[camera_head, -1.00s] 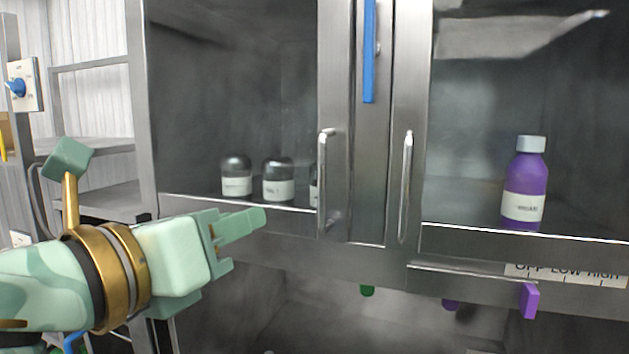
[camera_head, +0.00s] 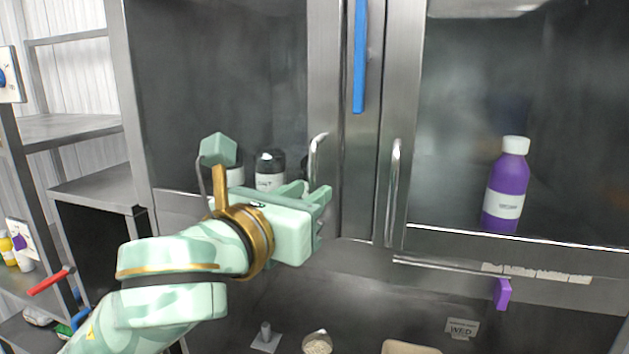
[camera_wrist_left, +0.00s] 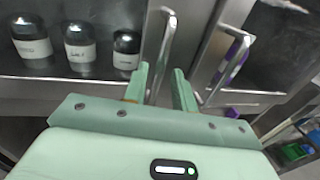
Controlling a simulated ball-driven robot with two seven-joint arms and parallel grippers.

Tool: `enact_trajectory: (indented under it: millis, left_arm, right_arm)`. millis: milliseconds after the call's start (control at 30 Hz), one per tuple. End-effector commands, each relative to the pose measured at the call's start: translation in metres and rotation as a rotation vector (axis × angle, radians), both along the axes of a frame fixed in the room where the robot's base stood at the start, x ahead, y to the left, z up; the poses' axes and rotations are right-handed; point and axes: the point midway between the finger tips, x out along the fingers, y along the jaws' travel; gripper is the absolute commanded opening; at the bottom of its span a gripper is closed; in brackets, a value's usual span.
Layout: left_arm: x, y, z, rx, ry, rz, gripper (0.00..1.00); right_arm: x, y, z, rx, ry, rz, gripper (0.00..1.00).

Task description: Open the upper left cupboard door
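The upper left cupboard door (camera_head: 323,80) is a dark glass pane in a steel frame and looks shut. Its vertical bar handle (camera_head: 314,150) is on the right side of the frame; its lower part is hidden by my left gripper. My left gripper (camera_head: 318,192) is at the handle's lower part in the head view. In the left wrist view the two fingers (camera_wrist_left: 160,80) are apart, with the left door's handle (camera_wrist_left: 166,38) lined up between them. I cannot tell whether they touch it. My right gripper is not in view.
The right cupboard door has its own handle (camera_head: 392,190), close beside the left one. A purple bottle (camera_head: 507,190) stands behind its glass. Dark-capped jars (camera_head: 270,172) stand behind the left door. Steel shelves (camera_head: 80,130) are at the left. A scoop of grains (camera_head: 317,343) is below.

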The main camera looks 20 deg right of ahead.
Motion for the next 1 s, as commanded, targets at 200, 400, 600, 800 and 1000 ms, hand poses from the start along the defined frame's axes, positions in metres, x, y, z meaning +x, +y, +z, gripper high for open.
enact_trajectory:
  millis: [200, 400, 600, 800, 1000]
  left_arm:
    - [0.018, -0.018, 0.001, -0.001, 0.001, -0.001, 0.27]
    - [0.021, -0.021, 0.0, -0.001, 0.001, 0.0, 0.27]
    - [0.021, -0.021, 0.0, -0.001, 0.001, 0.0, 0.07]
    - [0.02, -0.021, 0.0, -0.001, 0.001, -0.001, 0.0]
    - [0.014, -0.02, 0.001, 0.001, -0.001, -0.015, 0.0]
  right_arm:
    - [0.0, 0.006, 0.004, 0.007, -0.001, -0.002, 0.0]
    - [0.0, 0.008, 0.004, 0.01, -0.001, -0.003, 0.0]
    - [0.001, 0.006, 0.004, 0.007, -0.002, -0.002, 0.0]
    - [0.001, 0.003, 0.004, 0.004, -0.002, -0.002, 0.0]
    - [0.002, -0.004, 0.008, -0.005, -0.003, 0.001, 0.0]
